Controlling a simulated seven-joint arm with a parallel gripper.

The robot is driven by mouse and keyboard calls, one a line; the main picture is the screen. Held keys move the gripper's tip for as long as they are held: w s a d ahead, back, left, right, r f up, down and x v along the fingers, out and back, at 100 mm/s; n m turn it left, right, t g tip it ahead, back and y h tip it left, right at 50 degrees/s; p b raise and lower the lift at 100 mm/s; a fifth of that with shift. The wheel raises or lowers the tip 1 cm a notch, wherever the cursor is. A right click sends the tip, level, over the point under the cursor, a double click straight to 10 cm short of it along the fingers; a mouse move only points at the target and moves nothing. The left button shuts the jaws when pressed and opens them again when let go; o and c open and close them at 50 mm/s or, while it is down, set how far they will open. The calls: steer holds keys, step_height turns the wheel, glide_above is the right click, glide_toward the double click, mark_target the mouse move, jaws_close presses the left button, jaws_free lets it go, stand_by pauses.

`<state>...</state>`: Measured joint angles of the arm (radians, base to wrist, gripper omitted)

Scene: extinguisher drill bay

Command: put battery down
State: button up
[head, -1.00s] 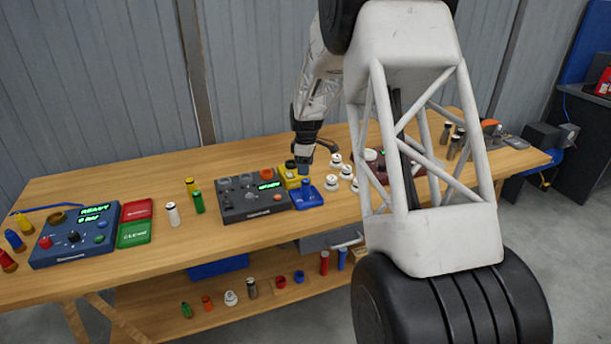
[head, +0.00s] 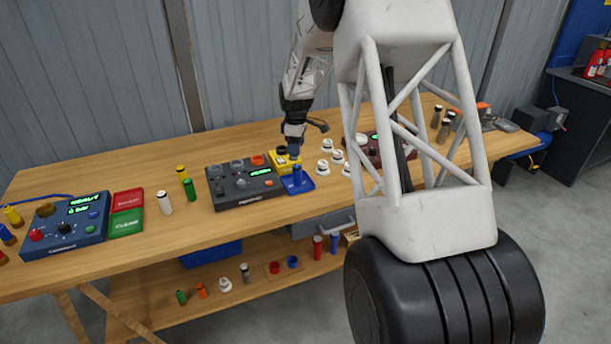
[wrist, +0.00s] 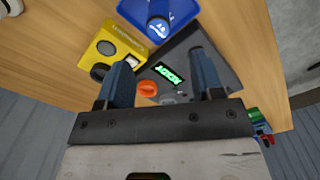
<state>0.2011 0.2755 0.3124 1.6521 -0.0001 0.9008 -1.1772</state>
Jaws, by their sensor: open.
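A blue battery (head: 297,173) stands upright in a small blue tray (head: 306,186) on the workbench. In the wrist view the battery (wrist: 159,26) shows its round, marked end, with the blue tray (wrist: 182,8) around it at the top edge. My gripper (head: 295,152) is above and just behind the tray in the head view. In the wrist view my gripper (wrist: 160,58) is open, its two blue-grey fingers wide apart with nothing between them. The battery lies beyond the fingertips, apart from them.
A yellow device (head: 284,162) stands close to the tray. A dark tester (head: 245,187) with a green display is left of it. White round parts (head: 325,168) stand to the right. A green cylinder (head: 190,189) and a white one (head: 164,202) stand left. Bare bench lies in front.

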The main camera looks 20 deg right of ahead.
steer(key=s+a+r+m+t, duration=0.1)
steer(key=s+a+r+m, duration=0.3)
steer(key=s+r, duration=0.6)
steer(key=s+a+r+m, duration=0.2)
steer(key=s+a+r, duration=0.5)
steer(key=s, duration=0.7)
steer(key=s+a+m, duration=0.2)
steer(key=s, duration=1.2)
steer(key=s+a+m+t, duration=0.1)
steer(key=s+a+m, duration=0.2)
steer(key=s, duration=1.1)
steer(key=shift+s+a+f+t, duration=0.2)
steer(key=shift+s+f+t, duration=0.1)
steer(key=shift+s+f, duration=0.1)
